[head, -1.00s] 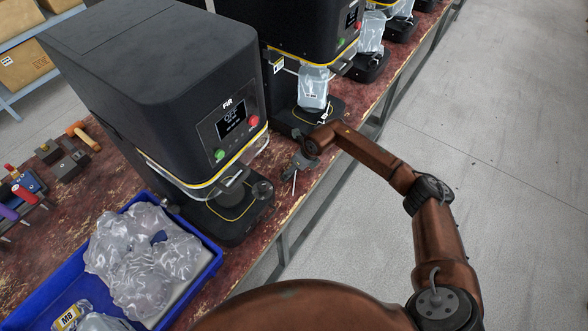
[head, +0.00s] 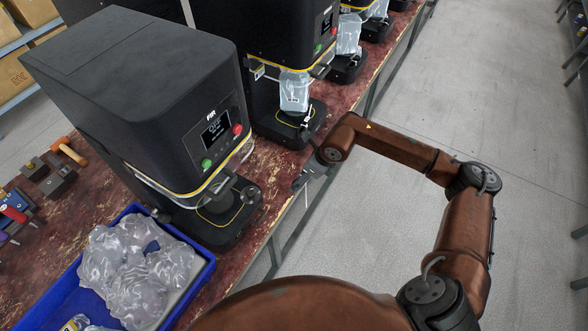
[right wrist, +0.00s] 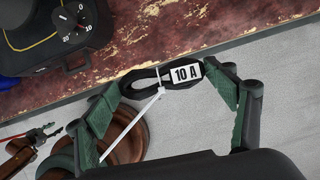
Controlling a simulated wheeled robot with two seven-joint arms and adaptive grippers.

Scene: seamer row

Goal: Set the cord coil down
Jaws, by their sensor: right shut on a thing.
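The cord coil (right wrist: 185,75) is a black loop with a white "10 A" label and a white tie. In the right wrist view it sits between the green fingertips of my right gripper (right wrist: 166,84), which is shut on it. The coil overlaps the front edge of the worn red bench (right wrist: 200,35), with grey floor below it in the picture. In the head view my right gripper (head: 303,181) is small, at the bench's front edge beside the nearest machine; the coil is hard to make out there. My left gripper is not in view.
The nearest black machine (head: 140,90) has a base with a dial near the bench edge. A second machine (head: 275,50) holds a clear bagged item. A blue bin (head: 205,275) of clear bags stands at lower left. A strip of bare bench lies between the two machines.

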